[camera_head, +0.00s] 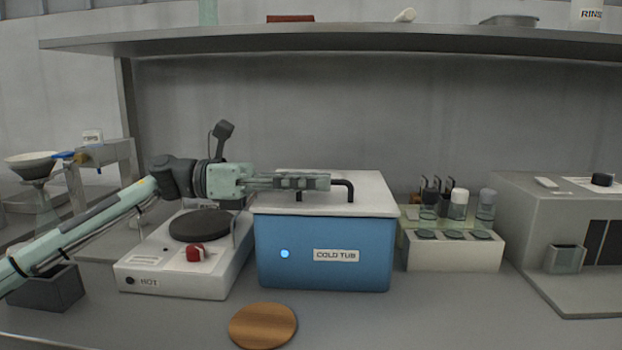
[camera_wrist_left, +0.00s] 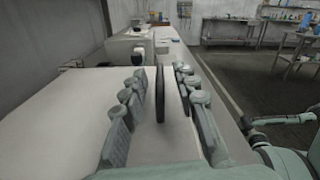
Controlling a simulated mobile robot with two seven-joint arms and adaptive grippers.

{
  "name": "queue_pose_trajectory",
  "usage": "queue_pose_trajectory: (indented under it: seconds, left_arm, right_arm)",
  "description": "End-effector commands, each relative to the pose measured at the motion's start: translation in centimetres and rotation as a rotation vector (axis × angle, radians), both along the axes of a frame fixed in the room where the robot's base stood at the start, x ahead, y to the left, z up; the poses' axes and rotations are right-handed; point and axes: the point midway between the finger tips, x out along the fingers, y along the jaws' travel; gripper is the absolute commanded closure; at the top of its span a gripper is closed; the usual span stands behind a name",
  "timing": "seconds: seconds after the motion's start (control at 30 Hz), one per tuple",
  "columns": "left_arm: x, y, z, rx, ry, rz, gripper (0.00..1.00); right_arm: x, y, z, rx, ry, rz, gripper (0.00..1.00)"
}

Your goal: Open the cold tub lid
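The blue cold tub (camera_head: 325,262) stands at the middle of the bench with its name plate and a lit blue lamp facing me. Its pale lid (camera_head: 374,198) lies flat and closed on top. A black bar handle (camera_head: 350,187) rises from the lid, partly hidden by my fingers. My left gripper (camera_head: 322,182) reaches in from the left over the lid at handle height. In the left wrist view the handle (camera_wrist_left: 160,95) stands between the two spread fingers (camera_wrist_left: 158,102), with a gap showing on both sides. My right gripper is not in view.
A hot plate (camera_head: 140,277) with a red knob stands close left of the tub. A round wooden board (camera_head: 262,326) lies in front. A rack of vials (camera_head: 455,254) stands to the right. A shelf (camera_head: 400,40) spans above; the bench front right of the board is clear.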

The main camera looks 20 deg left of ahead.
Motion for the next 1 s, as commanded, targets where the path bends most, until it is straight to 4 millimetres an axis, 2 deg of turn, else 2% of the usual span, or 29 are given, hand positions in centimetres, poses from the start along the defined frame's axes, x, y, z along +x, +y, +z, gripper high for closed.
queue_pose_trajectory:
  seconds: [0.1,0.33,0.8,1.0]
  left_arm:
    - [0.0,0.0,0.0,0.0,0.0,0.0,0.71]
    - [0.0,0.0,0.0,0.0,0.001,0.0,0.99]
    - [-0.1,0.1,0.0,-0.001,0.004,0.0,1.0]
    - [-1.3,0.3,0.7,-0.009,0.04,0.0,1.0]
  right_arm:
    - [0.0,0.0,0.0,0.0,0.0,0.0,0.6]
    - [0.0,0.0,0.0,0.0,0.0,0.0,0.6]
    - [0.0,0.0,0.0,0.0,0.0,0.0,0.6]
    - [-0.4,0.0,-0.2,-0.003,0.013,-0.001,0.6]
